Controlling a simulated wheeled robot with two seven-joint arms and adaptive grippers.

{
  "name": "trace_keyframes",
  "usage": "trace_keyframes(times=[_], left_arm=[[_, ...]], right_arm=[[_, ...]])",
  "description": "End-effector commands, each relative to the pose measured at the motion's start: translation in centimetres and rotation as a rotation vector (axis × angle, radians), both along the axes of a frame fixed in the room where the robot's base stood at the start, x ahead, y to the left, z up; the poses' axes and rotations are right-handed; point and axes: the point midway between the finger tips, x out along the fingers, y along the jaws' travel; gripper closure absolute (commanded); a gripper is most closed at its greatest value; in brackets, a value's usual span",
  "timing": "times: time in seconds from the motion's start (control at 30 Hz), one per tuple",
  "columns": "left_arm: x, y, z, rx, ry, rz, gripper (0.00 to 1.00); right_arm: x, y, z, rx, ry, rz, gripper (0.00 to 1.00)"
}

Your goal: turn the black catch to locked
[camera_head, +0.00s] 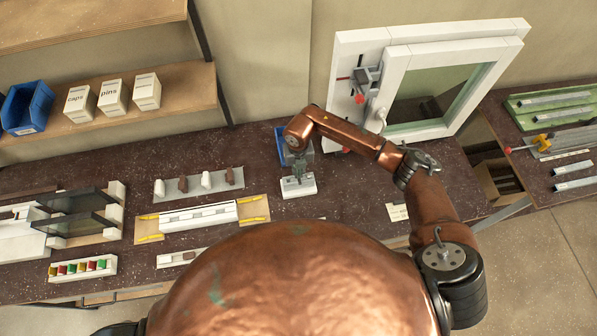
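My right arm reaches in from the right and bends down over the bench. My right gripper (299,174) points down at a small white block (299,188) in the middle of the bench. Its fingertips are at or just above the top of that block. A small dark part shows on top of the block, which may be the black catch, but the gripper covers most of it. Whether the fingers touch it, or are open or shut, is too small to tell. The catch's position cannot be read. My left gripper is out of view.
A blue bin (293,142) stands just behind the gripper. A white window frame (402,82) leans at the back right. A white profile (196,217) and a grey strip with several plugs (199,186) lie to the left. The bench right of the block is mostly clear.

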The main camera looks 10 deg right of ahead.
Motion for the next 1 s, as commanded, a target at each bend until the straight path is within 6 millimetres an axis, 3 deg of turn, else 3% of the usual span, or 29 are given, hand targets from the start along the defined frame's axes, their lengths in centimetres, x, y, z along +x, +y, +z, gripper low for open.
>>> trace_keyframes(times=[0.47,1.0], left_arm=[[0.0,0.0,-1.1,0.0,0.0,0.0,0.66],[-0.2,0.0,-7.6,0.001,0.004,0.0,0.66]], right_arm=[[0.1,-0.1,-0.2,-0.001,-0.002,0.059,1.0],[0.1,-0.1,-0.5,-0.003,-0.002,0.5,1.0]])
